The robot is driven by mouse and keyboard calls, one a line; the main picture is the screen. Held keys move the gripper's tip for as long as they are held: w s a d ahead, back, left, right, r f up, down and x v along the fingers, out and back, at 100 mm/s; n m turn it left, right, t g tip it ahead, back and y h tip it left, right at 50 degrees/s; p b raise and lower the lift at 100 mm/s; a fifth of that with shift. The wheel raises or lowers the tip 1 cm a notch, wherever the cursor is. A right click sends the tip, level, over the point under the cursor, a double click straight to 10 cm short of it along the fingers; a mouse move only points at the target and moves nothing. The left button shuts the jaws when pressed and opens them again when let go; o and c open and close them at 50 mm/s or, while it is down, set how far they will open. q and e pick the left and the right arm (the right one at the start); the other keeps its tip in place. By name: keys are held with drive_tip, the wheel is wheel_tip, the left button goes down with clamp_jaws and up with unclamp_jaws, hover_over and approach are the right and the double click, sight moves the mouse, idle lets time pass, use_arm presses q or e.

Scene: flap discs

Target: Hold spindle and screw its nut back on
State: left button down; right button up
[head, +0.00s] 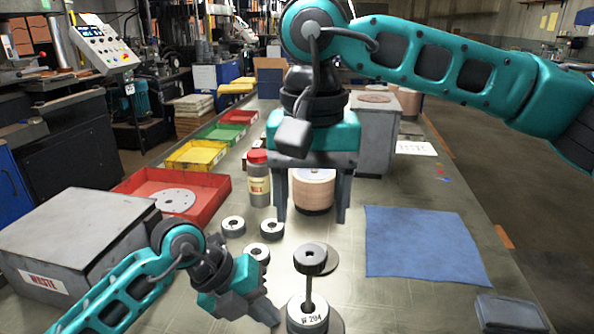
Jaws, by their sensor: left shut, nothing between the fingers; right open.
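The spindle stands upright at the front of the bench, a thin dark rod (309,288) rising from a round pale base (307,318) with lettering on it. A dark ring-shaped piece (310,257), which looks like the nut, sits at the rod's top; I cannot tell whether it is threaded on. My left gripper (268,312) is shut and empty, low and just left of the spindle base, apparently apart from it. My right gripper (312,218) is open and points down above the bench, behind the spindle, with nothing between its fingers.
Several grey rings (233,226) lie left of the spindle. A red-capped bottle (258,180) and a copper-coloured cylinder (313,190) stand behind. A blue cloth (425,242) lies right. A grey waste box (75,245) and red tray (215,187) are left. A dark box (510,313) is front right.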

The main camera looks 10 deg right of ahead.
sight(310, 257)
drive_tip(key=m, duration=0.5)
drive_tip(key=shift+r+m, duration=0.1)
drive_tip(key=shift+m, duration=0.2)
drive_tip(key=m, duration=0.3)
drive_tip(key=shift+r, duration=0.1)
drive_tip(key=m, duration=0.7)
drive_tip(key=shift+r+m, duration=0.1)
drive_tip(key=shift+m, duration=0.3)
drive_tip(key=m, duration=2)
drive_tip(key=r+m, duration=0.1)
drive_tip(key=m, duration=0.9)
drive_tip(key=shift+f, duration=4.5)
